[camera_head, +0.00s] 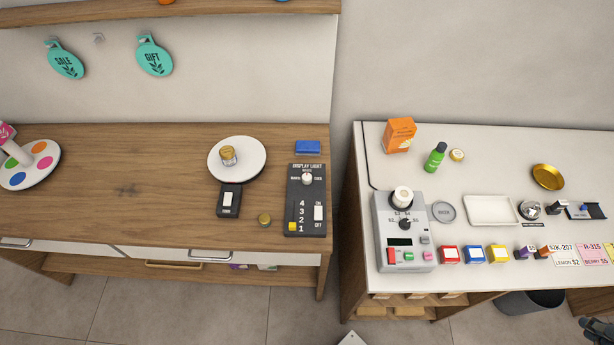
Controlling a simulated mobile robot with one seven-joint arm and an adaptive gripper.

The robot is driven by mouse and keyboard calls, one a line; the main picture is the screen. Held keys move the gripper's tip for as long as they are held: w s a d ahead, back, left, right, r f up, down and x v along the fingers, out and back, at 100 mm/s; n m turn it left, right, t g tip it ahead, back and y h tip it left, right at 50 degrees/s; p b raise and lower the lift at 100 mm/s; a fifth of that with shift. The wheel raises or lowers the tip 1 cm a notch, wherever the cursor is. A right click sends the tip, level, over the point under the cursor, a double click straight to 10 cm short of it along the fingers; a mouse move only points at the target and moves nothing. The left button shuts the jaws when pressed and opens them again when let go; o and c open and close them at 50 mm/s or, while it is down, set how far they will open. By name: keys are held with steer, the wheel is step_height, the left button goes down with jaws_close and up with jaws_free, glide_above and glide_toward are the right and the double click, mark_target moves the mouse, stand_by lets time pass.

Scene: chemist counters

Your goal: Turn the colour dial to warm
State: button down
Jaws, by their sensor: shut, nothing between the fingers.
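The dark display light panel (318,190) lies near the right end of the wooden counter. Its colour dial (307,179) is a round pale knob near the top of the panel. The small labels around the dial are too small to read, and I cannot tell which way it points. Below it are a yellow slider (292,226) beside the number 1 and a white on/off switch (318,213). My gripper (590,325) shows only in part at the bottom right corner, dark, shut and empty, far from the panel.
A gap separates this counter from the white one, which holds a grey device (386,215).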

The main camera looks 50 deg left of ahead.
steer(key=c, duration=1.7)
jaws_free()
steer(key=shift+w+a, duration=0.1)
steer(key=o, duration=0.3)
steer(key=shift+w+a+r, duration=0.15)
steer(key=shift+w, duration=0.05)
steer(key=w+a+n+g+y, duration=0.1)
steer(key=w+a+n, duration=0.1)
steer(key=w+a, duration=0.7)
steer(key=w+a+n+g, duration=0.15)
steer(key=w+a, duration=0.45)
steer(key=a, duration=0.6)
steer(key=w+a+f+n+g, duration=0.1)
steer(key=a+f, duration=0.3)
steer(key=a, duration=0.5)
steer(key=w+a+f+g, duration=0.1)
steer(key=w+a+f, duration=0.15)
steer(key=a, duration=0.75)
steer(key=s+a+f+n, duration=0.1)
steer(key=s+a+f, duration=0.3)
steer(key=a+f, duration=0.2)
steer(key=s+a+f, duration=0.3)
steer(key=a+f, duration=0.3)
steer(key=a, duration=0.5)
steer(key=s+a+f+n+h, duration=0.1)
steer(key=s+a+f, duration=0.3)
steer(key=a, duration=0.5)
step_height(320, 180, down, 2)
steer(key=shift+s+n+g, duration=0.35)
steer(key=shift+g, duration=0.1)
